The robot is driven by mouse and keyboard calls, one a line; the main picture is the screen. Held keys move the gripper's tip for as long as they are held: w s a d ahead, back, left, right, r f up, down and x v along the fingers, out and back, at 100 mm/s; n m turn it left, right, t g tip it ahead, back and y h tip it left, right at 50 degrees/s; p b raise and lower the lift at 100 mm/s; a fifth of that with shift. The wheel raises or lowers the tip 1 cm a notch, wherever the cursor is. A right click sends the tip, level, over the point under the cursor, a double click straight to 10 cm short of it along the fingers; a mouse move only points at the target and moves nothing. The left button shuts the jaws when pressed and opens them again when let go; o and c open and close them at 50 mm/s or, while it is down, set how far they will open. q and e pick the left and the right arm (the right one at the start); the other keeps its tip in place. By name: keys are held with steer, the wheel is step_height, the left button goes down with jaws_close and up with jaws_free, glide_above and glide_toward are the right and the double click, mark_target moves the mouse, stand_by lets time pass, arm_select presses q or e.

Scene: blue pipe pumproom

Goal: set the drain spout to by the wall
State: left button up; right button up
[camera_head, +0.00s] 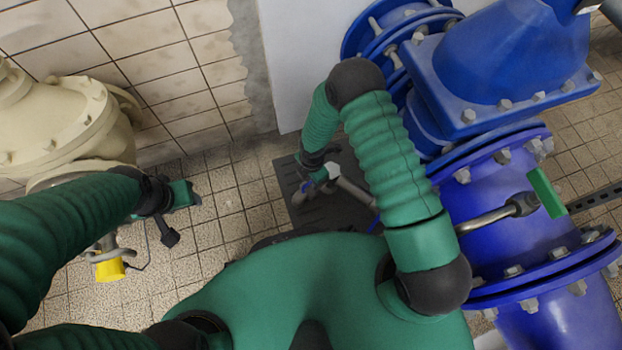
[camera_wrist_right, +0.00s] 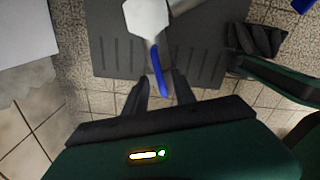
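A short grey pipe (camera_head: 355,190) with a pale fitting at its end, seemingly the drain spout, sticks out from low on the blue pipework over a dark floor mat. My right gripper (camera_head: 306,186) is at its free end, small and partly hidden by my arm. In the right wrist view, a pale grey fitting (camera_wrist_right: 146,18) carries a thin blue bar (camera_wrist_right: 158,78). The bar's tip reaches between the two spread black fingers of my right gripper (camera_wrist_right: 157,90); contact is unclear. My left gripper (camera_head: 170,232) hangs over the tiles at left; its fingertips are unclear.
Large blue flanged pipework (camera_head: 530,250) fills the right side, with a metal lever (camera_head: 490,218) standing out. A cream valve body (camera_head: 50,125) and a yellow part (camera_head: 110,270) are at left. The tiled wall (camera_head: 160,60) is behind; tiled floor (camera_head: 225,205) is open between.

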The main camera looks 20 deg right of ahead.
jaws_close()
stand_by(1.4)
